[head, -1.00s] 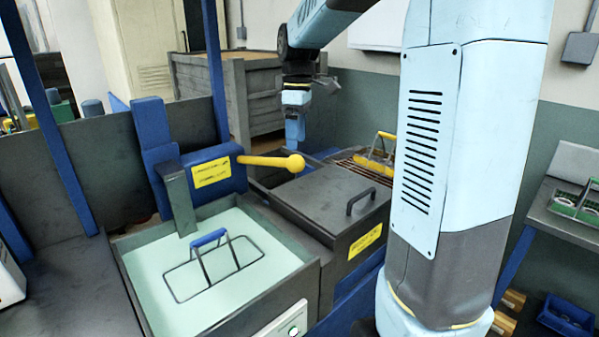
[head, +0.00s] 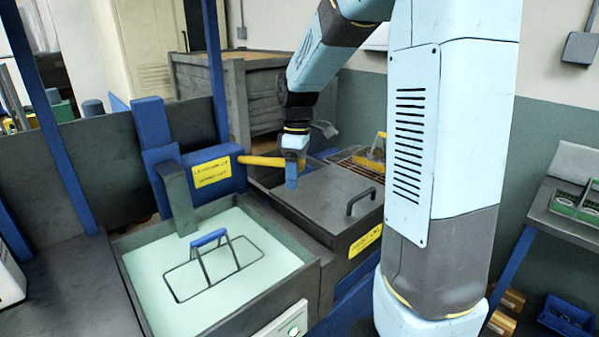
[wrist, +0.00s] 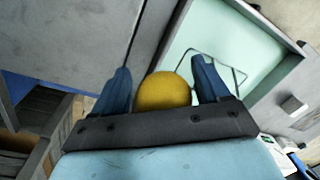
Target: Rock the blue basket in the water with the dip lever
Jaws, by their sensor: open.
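The blue-handled basket (head: 209,238) sits in the pale green water of the left tank (head: 235,220), its wire frame at the surface. It also shows in the wrist view (wrist: 222,62), partly hidden by a finger. The yellow dip lever (head: 258,161) sticks out to the right from the blue housing behind the tank. My gripper (head: 291,180) is at the lever's knob end, pointing down. In the wrist view, the round yellow knob (wrist: 164,92) lies between the two blue fingers of my open gripper (wrist: 160,85). Whether either finger touches it I cannot tell.
A grey lidded tank (head: 320,205) with a dark handle stands right of the water tank, below my gripper. A yellow-handled basket (head: 374,150) rests on a rack behind it. A grey wooden crate (head: 240,100) stands at the back.

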